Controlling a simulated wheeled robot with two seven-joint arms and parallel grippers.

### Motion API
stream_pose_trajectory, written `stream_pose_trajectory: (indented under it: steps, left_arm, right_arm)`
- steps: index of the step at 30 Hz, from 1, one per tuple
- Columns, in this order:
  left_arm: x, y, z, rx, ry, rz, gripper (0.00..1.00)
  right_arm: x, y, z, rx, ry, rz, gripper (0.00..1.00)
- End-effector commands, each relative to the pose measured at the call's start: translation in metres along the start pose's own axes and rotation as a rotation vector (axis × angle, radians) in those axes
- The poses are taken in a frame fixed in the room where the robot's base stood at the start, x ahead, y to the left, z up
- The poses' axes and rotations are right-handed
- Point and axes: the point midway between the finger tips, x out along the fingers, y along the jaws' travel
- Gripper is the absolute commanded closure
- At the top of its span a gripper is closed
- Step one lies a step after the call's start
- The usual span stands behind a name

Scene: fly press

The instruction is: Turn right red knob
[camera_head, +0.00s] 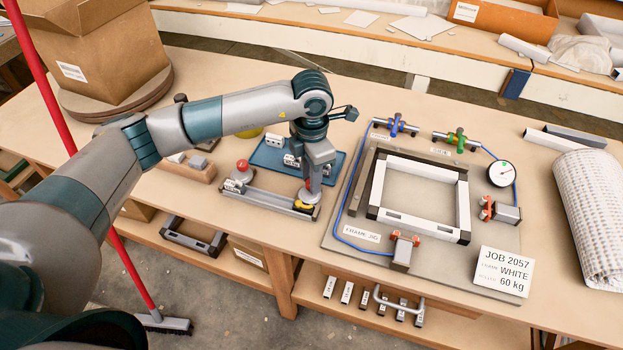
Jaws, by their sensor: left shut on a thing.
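The right red knob (310,184) shows only as a small patch of red between the fingers of my left gripper (309,189). The gripper points down from above and is shut on it; the fingers hide most of the knob. Below it is the round grey right end of a low grey rail unit (266,202), with a yellow part beside it. The left red knob (242,164) stands free on the round grey base at the rail's left end. My right gripper is not in view.
A frame jig (340,205) with a white and dark frame (418,195), blue valve (395,125), green valve (456,138) and gauge (501,173) lies to the right. A blue tray (270,157) lies behind the rail. A job sign (503,275) stands at front right.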

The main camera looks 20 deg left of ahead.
Motion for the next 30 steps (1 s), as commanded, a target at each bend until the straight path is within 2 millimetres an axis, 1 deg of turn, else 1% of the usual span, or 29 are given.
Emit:
stream_pose_trajectory:
  steps: [12, 13, 14, 15, 25, 30]
  left_arm:
    - [-0.0014, 0.0007, 0.0006, -0.012, -0.002, 0.002, 0.99]
    - [-0.0014, 0.0007, 0.0006, -0.012, -0.002, 0.002, 0.75]
    - [-0.0014, 0.0007, 0.0006, -0.012, -0.002, 0.002, 0.67]
    - [-0.0013, 0.0007, 0.0006, -0.012, -0.002, 0.002, 0.58]
    - [-0.0010, 0.0003, 0.0003, -0.010, -0.001, 0.001, 0.58]
    - [-0.0075, 0.0006, 0.0005, -0.010, -0.001, 0.002, 0.58]
  right_arm:
    - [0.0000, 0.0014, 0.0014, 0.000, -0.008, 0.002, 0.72]
    - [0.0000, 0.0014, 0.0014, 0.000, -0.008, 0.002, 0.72]
    - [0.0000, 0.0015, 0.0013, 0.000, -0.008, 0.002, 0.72]
    - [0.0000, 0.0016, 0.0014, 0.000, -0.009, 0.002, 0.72]
    - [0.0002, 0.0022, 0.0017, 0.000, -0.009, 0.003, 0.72]
    - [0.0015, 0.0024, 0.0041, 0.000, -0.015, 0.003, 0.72]
